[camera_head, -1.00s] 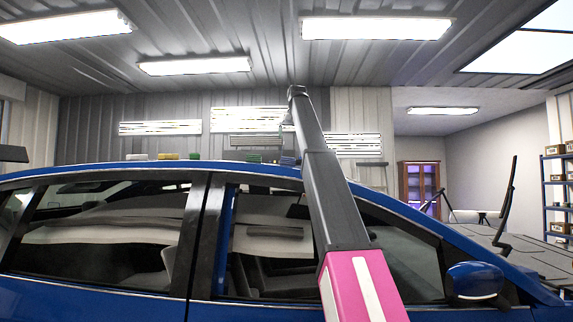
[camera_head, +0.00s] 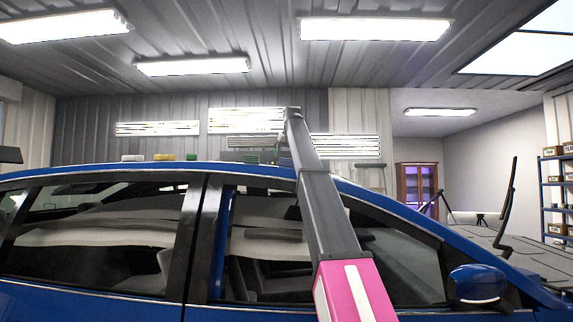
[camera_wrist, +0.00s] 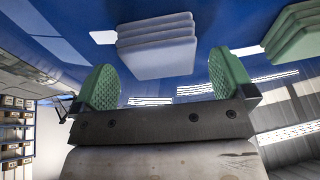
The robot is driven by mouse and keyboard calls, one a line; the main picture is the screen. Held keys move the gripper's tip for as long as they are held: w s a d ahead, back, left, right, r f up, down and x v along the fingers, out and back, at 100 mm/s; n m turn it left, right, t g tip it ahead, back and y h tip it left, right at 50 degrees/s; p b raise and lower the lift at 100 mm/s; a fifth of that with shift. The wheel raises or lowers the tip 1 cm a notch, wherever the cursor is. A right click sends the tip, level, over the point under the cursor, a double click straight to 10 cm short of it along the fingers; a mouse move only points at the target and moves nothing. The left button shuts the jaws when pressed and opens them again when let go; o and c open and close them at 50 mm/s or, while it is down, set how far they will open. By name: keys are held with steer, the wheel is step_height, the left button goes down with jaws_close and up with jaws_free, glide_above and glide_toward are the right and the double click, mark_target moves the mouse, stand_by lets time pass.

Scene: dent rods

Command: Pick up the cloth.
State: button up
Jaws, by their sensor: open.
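In the wrist view, a pale blue-grey stack of folded cloths (camera_wrist: 157,45) lies on the blue car roof, straight ahead of my gripper (camera_wrist: 163,72). My gripper is open, with its two green-padded fingers apart and nothing between them. The stack appears beyond the fingertips, and I see no contact. A green cloth stack (camera_wrist: 295,32) lies to the right in that view. My arm hides most of my gripper there.
The blue car (camera_head: 90,300) fills the lower head view, and my arm reaches up over its side to the roof. A side mirror (camera_head: 475,283) sticks out at right. Shelves with boxes (camera_head: 555,190) stand at far right. The air above the roof is clear.

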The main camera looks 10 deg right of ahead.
steer(key=x, duration=0.2)
steer(key=shift+w+f, duration=0.1)
steer(key=shift+f, duration=0.15)
steer(key=shift+c, duration=0.3)
steer(key=c, duration=0.9)
steer(key=shift+r, duration=0.1)
